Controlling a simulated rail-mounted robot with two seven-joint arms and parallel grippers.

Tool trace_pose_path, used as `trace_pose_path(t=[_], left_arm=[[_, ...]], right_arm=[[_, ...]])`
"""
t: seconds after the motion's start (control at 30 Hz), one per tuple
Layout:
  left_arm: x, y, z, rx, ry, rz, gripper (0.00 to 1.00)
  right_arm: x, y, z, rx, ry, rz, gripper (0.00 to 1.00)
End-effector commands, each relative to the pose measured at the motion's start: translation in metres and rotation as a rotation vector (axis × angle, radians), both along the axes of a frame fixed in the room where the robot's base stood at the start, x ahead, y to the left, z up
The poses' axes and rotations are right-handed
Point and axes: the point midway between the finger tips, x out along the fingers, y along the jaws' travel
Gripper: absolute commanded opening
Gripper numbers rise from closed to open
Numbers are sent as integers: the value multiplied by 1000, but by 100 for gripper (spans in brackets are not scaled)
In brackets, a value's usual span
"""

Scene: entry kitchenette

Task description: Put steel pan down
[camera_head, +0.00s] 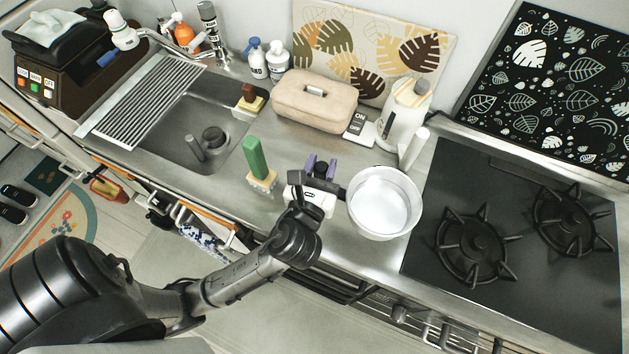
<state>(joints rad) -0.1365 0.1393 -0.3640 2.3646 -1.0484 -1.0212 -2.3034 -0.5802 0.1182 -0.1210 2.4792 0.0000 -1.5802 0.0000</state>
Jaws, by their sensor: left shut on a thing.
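The steel pan (384,207) is a round, pale metal vessel, open side up, left of the stove. It appears about level and shows over the counter's front part. My left gripper (321,168), with a white body and purple fingers, is at the pan's left side. It is shut on the pan at its dark handle, which my gripper partly hides. I cannot tell whether the pan's base touches the counter. My right gripper is not in view.
The black stove (515,262) with two burners is to the right. A green-and-cream brush (257,163) stands left of my gripper. A beige case (314,100), a white bottle (405,115) and a white upright cylinder (414,148) are behind. The sink (190,150) is at left.

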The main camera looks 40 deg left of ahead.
Motion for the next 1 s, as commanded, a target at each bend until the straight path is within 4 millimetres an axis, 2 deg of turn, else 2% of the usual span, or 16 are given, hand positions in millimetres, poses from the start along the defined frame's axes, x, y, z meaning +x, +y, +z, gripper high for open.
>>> trace_pose_path(t=[0.5, 0.7, 0.87, 1.0], left_arm=[[29, 90, -56, -2, 1, 24, 0], [35, 107, -67, -4, 0, 22, 0], [37, 111, -70, -5, 0, 22, 0], [37, 111, -80, -6, 2, 22, 0]], right_arm=[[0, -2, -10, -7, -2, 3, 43], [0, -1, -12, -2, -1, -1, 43], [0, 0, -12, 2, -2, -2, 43], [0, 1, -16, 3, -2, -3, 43]])
